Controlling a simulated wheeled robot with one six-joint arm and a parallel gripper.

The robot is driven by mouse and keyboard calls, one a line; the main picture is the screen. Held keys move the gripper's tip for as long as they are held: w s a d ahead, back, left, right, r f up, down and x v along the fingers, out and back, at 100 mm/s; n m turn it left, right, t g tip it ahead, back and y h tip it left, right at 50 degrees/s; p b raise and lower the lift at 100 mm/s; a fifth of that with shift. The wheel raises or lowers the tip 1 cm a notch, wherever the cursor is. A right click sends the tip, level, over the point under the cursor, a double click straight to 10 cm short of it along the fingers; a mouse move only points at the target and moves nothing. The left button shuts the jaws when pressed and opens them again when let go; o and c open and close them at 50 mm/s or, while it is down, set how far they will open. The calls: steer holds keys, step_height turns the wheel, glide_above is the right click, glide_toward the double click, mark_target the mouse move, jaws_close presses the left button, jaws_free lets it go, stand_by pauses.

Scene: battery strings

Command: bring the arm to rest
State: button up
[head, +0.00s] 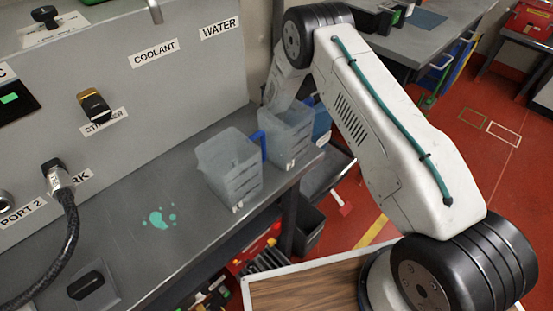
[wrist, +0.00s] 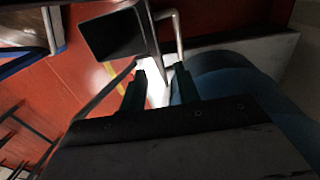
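My arm (head: 385,130) reaches from the lower right up to a raised elbow, then down behind the grey jugs. In the head view my gripper is hidden behind them. In the wrist view my gripper (wrist: 159,74) shows two dark fingers standing apart, with a bright strip visible between them and no clearly held object. A large blue rounded thing (wrist: 225,85) lies right beside the right finger. A blue thing (head: 321,122) also shows behind the jugs in the head view; I cannot tell if it is the same.
Two translucent grey jugs, a nearer one (head: 229,168) and a farther one (head: 289,137), stand on the grey bench (head: 130,195) beside a teal spill (head: 158,218). A labelled panel (head: 125,85) rises behind. A black bin (head: 309,230) sits below. Red floor (head: 480,165) is open at right.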

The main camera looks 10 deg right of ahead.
steer(key=shift+r, duration=0.1)
stand_by(0.4)
steer(key=s+d+r+n+t, duration=0.1)
steer(key=d+r+n, duration=0.1)
steer(key=r, duration=1.5)
steer(key=s+d+r+n+t, duration=0.1)
steer(key=d+r+n, duration=0.1)
steer(key=r, duration=1.4)
steer(key=s+d+r+n+t, duration=0.1)
steer(key=s+r, duration=0.2)
steer(key=r, duration=0.3)
steer(key=s+d+r+n, duration=0.1)
steer(key=s+r, duration=0.2)
steer(key=r, duration=0.2)
steer(key=s+d+r+n+t, duration=0.1)
steer(key=s+d+r+n, duration=0.1)
steer(key=s+r, duration=0.65)
steer(key=s+d+r+n+t, duration=0.2)
steer(key=s+r, duration=0.3)
steer(key=s, duration=0.7)
steer(key=s+f+n+g, duration=0.1)
steer(key=s+f+g, duration=0.1)
steer(key=s, duration=0.5)
steer(key=s+f+g, duration=0.2)
steer(key=s, duration=0.6)
steer(key=shift+d+f+n+y, duration=0.3)
steer(key=shift+n, duration=0.1)
